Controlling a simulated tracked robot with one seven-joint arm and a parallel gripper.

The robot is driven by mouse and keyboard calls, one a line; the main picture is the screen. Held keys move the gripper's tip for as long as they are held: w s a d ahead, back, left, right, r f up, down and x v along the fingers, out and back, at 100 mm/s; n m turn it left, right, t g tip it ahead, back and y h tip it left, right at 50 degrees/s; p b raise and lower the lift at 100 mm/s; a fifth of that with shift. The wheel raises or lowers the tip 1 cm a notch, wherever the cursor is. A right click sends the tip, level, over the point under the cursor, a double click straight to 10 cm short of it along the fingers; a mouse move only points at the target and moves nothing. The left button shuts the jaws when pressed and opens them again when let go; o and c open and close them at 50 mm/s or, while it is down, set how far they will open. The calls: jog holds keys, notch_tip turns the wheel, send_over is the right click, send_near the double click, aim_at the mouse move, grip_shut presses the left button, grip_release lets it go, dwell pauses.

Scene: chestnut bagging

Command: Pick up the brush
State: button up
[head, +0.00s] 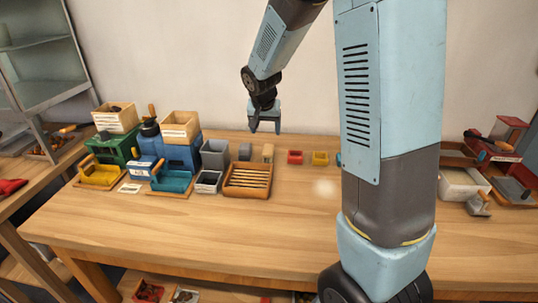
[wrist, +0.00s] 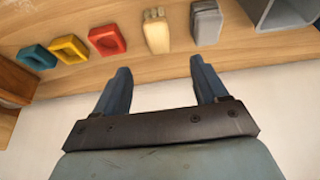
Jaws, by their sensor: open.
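A small beige block-like piece (head: 268,152) stands at the back edge of the table and looks like the brush. In the wrist view it (wrist: 156,31) has an uneven, bristle-like end, but I cannot be sure of its parts. My gripper (head: 264,131) is open and empty, pointing down above the back of the table close to this piece. In the wrist view the two blue fingers (wrist: 159,68) are apart, with the beige piece beyond the gap between them and not touched.
A grey ridged block (wrist: 205,22) stands beside it, then a grey bin (head: 215,154). On the other side are red (head: 295,157) and yellow (head: 320,158) holders. A slatted wooden tray (head: 247,180) lies in front. The table's front middle is clear; the wall is close behind.

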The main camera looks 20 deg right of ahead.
aim_at(268, 148)
jog(key=x, duration=1.2)
jog(key=shift+d+f, duration=0.15)
jog(key=c, duration=1.1)
jog(key=shift+o, duration=0.2)
